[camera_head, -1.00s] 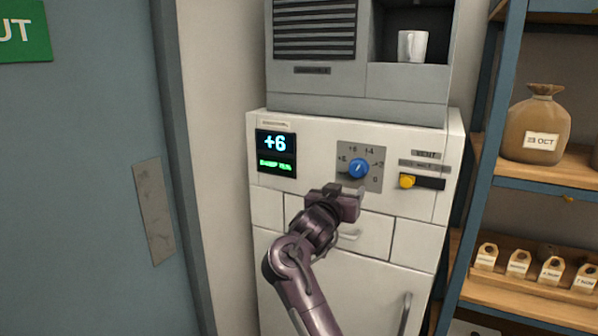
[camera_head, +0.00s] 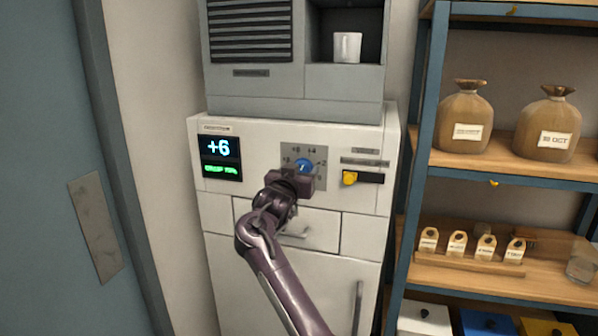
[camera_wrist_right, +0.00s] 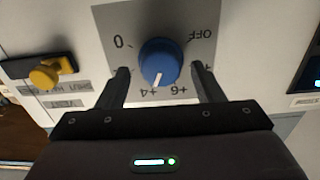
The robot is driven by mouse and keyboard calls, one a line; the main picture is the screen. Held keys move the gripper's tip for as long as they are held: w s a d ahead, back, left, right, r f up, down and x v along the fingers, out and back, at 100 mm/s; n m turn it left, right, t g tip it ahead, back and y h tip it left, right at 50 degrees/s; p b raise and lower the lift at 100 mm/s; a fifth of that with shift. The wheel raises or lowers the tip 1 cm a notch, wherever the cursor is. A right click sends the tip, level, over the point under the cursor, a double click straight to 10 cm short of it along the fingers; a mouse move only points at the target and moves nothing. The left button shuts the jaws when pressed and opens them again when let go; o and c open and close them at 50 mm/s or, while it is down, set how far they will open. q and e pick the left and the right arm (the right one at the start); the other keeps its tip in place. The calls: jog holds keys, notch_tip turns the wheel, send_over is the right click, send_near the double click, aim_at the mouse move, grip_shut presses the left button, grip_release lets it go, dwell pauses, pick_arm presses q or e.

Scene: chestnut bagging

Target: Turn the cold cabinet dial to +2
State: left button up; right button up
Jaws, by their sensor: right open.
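The blue dial (camera_head: 304,165) sits on a grey plate on the white cold cabinet (camera_head: 216,211), partly hidden by my gripper in the head view. In the right wrist view the dial (camera_wrist_right: 160,61) shows upside down, its white pointer between +4 and +6. The cabinet display (camera_head: 218,149) reads +6. My right gripper (camera_head: 292,184) is at the dial plate. In the wrist view its fingers (camera_wrist_right: 163,80) are open, one on each side of the dial, with gaps showing. My left gripper is not in view.
A grey machine with a white cup (camera_head: 347,47) stands on top. A shelf (camera_head: 480,170) with sacks is at the right; a blue-grey door (camera_head: 45,180) is left.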

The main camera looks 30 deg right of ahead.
jog(key=c, duration=1)
jog(key=shift+o, duration=0.2)
jog(key=shift+a+f, duration=0.1)
jog(key=shift+f+m+b, duration=0.1)
jog(key=shift+m+b, duration=3.65)
jog(key=shift+m, duration=0.85)
